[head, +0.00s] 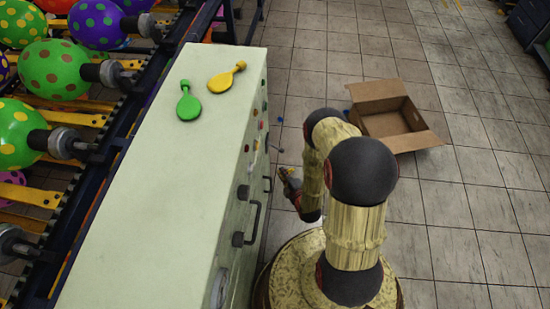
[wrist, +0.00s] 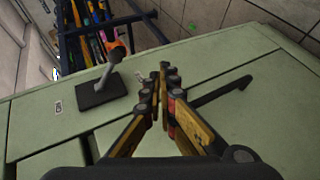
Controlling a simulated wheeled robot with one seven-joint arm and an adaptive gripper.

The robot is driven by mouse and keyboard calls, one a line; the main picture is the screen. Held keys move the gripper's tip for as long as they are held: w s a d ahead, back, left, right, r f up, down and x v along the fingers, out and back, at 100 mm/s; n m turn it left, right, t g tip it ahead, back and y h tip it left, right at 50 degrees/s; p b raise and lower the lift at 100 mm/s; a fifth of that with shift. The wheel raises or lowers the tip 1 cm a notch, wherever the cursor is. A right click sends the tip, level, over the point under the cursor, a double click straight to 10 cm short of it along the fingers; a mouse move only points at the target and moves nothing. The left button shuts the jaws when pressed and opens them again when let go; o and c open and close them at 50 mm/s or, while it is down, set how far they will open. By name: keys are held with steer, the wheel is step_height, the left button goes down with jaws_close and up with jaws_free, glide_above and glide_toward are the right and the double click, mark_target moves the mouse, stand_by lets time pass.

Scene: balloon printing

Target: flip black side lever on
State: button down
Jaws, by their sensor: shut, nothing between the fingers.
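The side lever (wrist: 113,58) shows in the wrist view, left of my fingers. The stick leans up and to the right in that view. It is mounted on the pale green panel of the machine (wrist: 245,60). My gripper (wrist: 163,70) is shut and empty, to the right of the lever and apart from it in the picture. In the head view my gripper (head: 287,178) is beside the machine's right side. I cannot clearly make out the lever there.
A black bar handle (wrist: 222,92) is right of my fingers. Printed balloons on a rack (head: 110,140) stand at the left.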

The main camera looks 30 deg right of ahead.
mark_target(276, 148)
steer(key=s+r+n+t, duration=0.1)
steer(key=r+n+t, duration=0.1)
steer(key=s+a+r+n+t, duration=0.1)
steer(key=r+t, duration=0.1)
steer(key=shift+s+a, duration=0.1)
steer(key=shift+s, duration=0.25)
steer(key=w+b, duration=0.3)
steer(key=w, duration=0.7)
steer(key=shift+d+f, duration=0.35)
steer(key=shift+f, duration=0.1)
